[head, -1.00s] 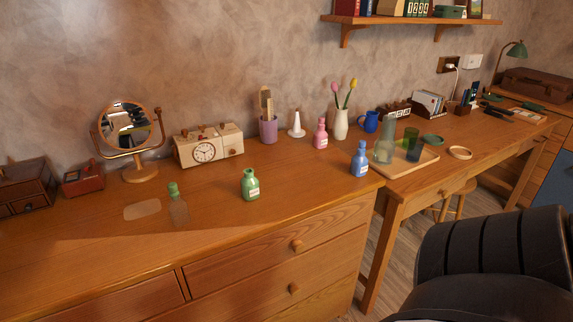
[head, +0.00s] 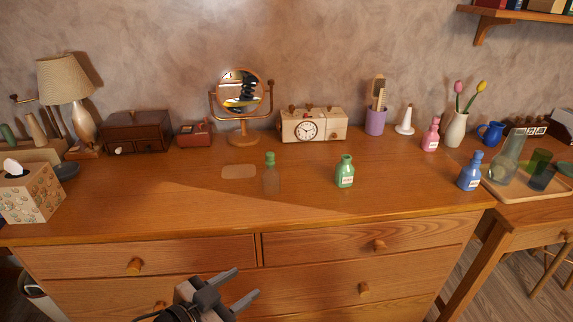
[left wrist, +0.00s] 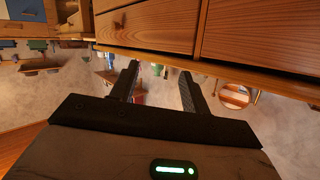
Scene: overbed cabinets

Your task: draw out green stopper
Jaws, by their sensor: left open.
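The green stopper (head: 270,158) sits in the neck of a clear glass bottle (head: 271,181), which stands upright on the wooden dresser top. My left gripper (head: 246,282) is in front of the dresser drawers, lower than the dresser top and well apart from the stopper. Its jaws are open and empty, and they also show in the left wrist view (left wrist: 158,72), which is upside down. My right gripper is not in view.
A round mirror (head: 240,95) and a cream clock box (head: 313,126) stand behind the bottle. A flat tan mat (head: 239,171) lies to its left. A tissue box (head: 30,196) is at far left, a blue bottle (head: 470,172) at right. The dresser top before the stoppered bottle is clear.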

